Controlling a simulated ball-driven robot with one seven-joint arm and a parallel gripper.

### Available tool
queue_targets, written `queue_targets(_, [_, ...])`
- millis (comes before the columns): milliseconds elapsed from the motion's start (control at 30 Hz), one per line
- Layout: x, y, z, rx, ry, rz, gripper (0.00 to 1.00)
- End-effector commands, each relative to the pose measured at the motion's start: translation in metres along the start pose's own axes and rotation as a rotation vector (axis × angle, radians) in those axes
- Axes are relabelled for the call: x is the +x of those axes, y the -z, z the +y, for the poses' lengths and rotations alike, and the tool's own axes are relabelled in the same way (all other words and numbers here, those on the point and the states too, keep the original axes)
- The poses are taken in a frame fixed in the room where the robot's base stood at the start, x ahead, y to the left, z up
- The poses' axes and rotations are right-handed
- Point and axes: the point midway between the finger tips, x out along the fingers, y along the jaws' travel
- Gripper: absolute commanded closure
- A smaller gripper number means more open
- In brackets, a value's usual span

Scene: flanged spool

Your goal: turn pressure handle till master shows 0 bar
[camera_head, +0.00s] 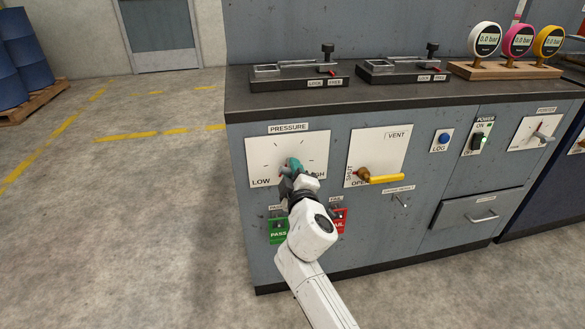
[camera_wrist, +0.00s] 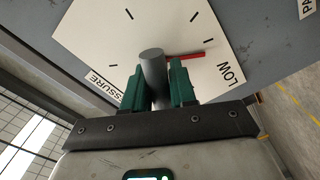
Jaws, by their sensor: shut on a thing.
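The pressure panel (camera_head: 262,150) is a white plate with tick marks, marked LOW at its left and HIGH at its right. Its handle is a grey cylinder (camera_wrist: 153,72) with a red pointer (camera_wrist: 187,56), which points toward the LOW lettering side in the wrist view. My gripper (camera_head: 293,165) has green fingers, which show in the wrist view (camera_wrist: 157,88) shut around the handle. Three round gauges, white (camera_head: 486,40), pink (camera_head: 518,41) and yellow (camera_head: 548,41), each read 0.0 bar. I cannot tell which is the master.
The vent panel (camera_head: 395,150) has a yellow lever (camera_head: 385,179) lying horizontally, right of my gripper. Green PASS (camera_head: 278,236) and red FAIL plates sit below, partly behind my arm. Two clamp fixtures stand on the bench top (camera_head: 350,101).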

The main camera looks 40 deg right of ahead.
Motion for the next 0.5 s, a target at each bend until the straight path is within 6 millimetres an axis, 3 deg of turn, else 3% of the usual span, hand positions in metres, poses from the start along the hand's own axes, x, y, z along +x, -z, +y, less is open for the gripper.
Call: queue_targets(500, [-0.0002,0.0009,-0.0002,-0.350,0.001,0.002,1.00])
